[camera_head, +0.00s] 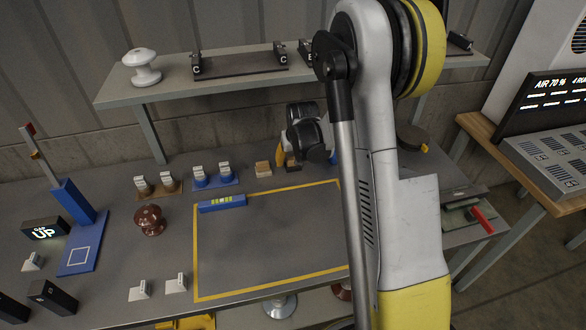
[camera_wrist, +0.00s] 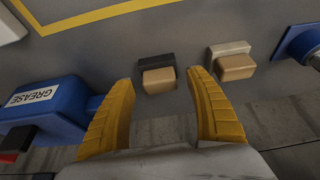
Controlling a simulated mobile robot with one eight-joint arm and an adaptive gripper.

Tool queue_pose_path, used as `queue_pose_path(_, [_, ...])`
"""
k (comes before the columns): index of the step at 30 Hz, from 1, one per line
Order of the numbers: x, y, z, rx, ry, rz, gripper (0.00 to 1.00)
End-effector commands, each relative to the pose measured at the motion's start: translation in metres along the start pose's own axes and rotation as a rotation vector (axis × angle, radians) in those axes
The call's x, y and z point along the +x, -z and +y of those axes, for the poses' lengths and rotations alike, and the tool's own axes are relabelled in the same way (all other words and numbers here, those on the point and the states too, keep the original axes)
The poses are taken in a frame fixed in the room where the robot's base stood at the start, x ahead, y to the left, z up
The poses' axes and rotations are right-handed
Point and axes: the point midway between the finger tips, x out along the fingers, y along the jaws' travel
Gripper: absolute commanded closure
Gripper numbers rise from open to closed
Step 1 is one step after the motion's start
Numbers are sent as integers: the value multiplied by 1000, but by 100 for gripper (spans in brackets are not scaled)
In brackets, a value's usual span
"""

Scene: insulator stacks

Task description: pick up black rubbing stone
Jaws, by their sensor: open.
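The black rubbing stone (camera_wrist: 157,62) is a small dark block with a tan block (camera_wrist: 159,80) against it, lying on the grey bench. In the wrist view it lies just beyond and between the fingertips of my gripper (camera_wrist: 161,79). The yellow fingers are spread apart, and nothing is held between them. In the head view my gripper (camera_head: 300,158) hangs low over the back of the bench, and the dark stone (camera_head: 292,161) shows only partly beneath it. A similar stone with a pale top (camera_wrist: 230,48) lies to the right in the wrist view.
A blue grease container (camera_wrist: 45,105) is close beside the left finger in the wrist view. A blue part (camera_wrist: 300,42) stands at the upper right. In the head view, a shelf (camera_head: 240,84) runs above the back of the bench.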

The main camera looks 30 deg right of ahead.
Motion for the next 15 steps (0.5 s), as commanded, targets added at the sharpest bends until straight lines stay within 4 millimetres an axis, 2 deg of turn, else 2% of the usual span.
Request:
queue_pose_path(1, [5,-1,0,0,0,0,35])
queue_pose_path(7, [3,0,0,0,0,0,35])
queue_pose_path(8, [3,0,0,0,0,0,43])
queue_pose_path(13, [3,0,0,0,0,0,95])
queue_pose_path(15, [3,0,0,0,0,0,97])
